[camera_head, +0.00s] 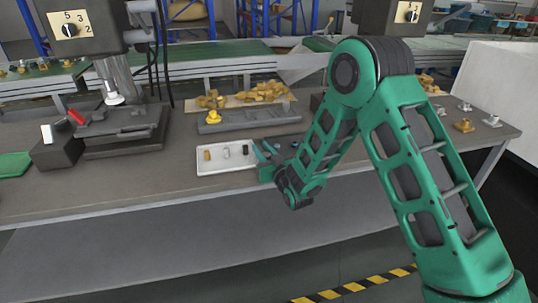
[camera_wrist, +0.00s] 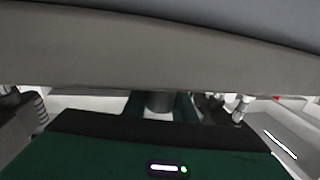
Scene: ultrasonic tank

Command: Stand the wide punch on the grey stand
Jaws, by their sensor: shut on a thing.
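My gripper (camera_head: 264,153) is low over the right end of the white tray (camera_head: 215,170) in the head view. In the wrist view its two green fingers are shut on a dark grey cylinder, which I take for the wide punch (camera_wrist: 159,102). Its lower part is hidden, so I cannot tell whether it touches the tray. Several small punches stand in the tray, among them a brownish one (camera_head: 207,155) and a pale one (camera_head: 226,153). I cannot tell for certain which grey piece is the grey stand.
A long grey fixture (camera_head: 250,122) with a yellow piece (camera_head: 213,117) lies behind the tray. Brass parts (camera_head: 245,94) are heaped beyond it. A press (camera_head: 115,120) and a dark block (camera_head: 57,150) stand at left. The bench front left of the tray is clear.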

